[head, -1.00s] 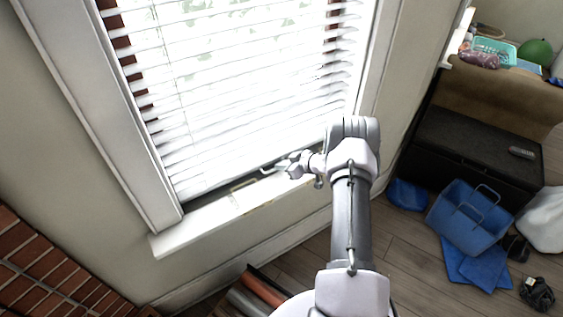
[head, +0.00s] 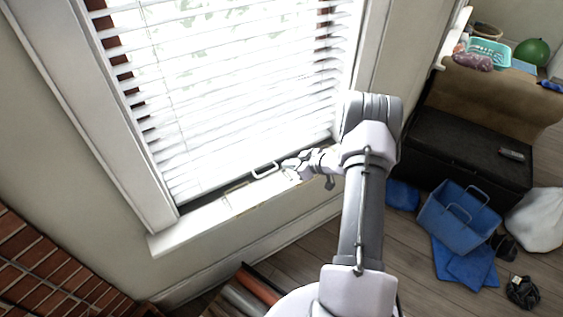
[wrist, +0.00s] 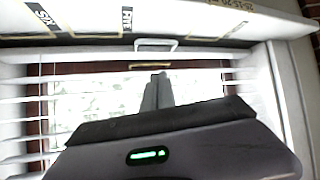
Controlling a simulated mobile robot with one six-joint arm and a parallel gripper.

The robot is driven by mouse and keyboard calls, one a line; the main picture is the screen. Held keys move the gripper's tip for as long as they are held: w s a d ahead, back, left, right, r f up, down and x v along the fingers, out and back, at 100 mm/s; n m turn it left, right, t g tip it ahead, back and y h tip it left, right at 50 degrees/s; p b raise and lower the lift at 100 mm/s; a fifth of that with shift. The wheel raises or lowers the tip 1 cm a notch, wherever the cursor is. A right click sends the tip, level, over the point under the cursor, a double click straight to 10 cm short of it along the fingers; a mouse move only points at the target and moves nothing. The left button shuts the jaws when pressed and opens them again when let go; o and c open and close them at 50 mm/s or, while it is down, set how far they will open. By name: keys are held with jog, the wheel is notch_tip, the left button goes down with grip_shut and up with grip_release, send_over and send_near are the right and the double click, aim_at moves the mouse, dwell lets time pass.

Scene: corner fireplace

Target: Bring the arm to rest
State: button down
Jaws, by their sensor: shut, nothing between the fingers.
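My gripper (head: 290,164) is shut and empty, near the window sill (head: 215,222) at the lower right of the window. In the wrist view its closed fingers (wrist: 157,91) point toward the blinds (wrist: 100,100). A pale metal handle (head: 264,170) at the base of the window lies just left of the fingertips and apart from them in the head view. It also shows in the wrist view (wrist: 156,45), clear of the fingers. My arm reaches up from the bottom of the head view and bends left toward the window.
A blue basket (head: 458,212) stands on the wood floor at right, with blue cloths (head: 466,264) before it. A black chest (head: 470,155) and a white bag (head: 537,220) are beside it. Brick (head: 50,270) fills the lower left corner.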

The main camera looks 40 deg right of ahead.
jog(key=w+r+m+h, duration=0.2)
jog(key=w+r+h, duration=0.2)
jog(key=r, duration=1)
jog(key=s+a+r+m+h+b, duration=0.1)
jog(key=s+a+r, duration=0.15)
jog(key=r, duration=0.25)
jog(key=s+a+r+m+g+h, duration=0.1)
jog(key=a+r, duration=0.2)
jog(key=r, duration=0.2)
jog(key=s+a+r+m+h+b, duration=0.1)
jog(key=a+r, duration=0.1)
jog(key=r, duration=0.3)
jog(key=s+a+r+m+g+y, duration=0.1)
jog(key=s+a+m+g+y, duration=0.2)
jog(key=s+a, duration=2.3)
jog(key=s+y, duration=0.2)
jog(key=y, duration=0.1)
jog(key=shift+s+a+r+m+g+b, duration=0.3)
jog(key=shift+s+a+r+g, duration=0.05)
jog(key=shift+s+a+g, duration=0.05)
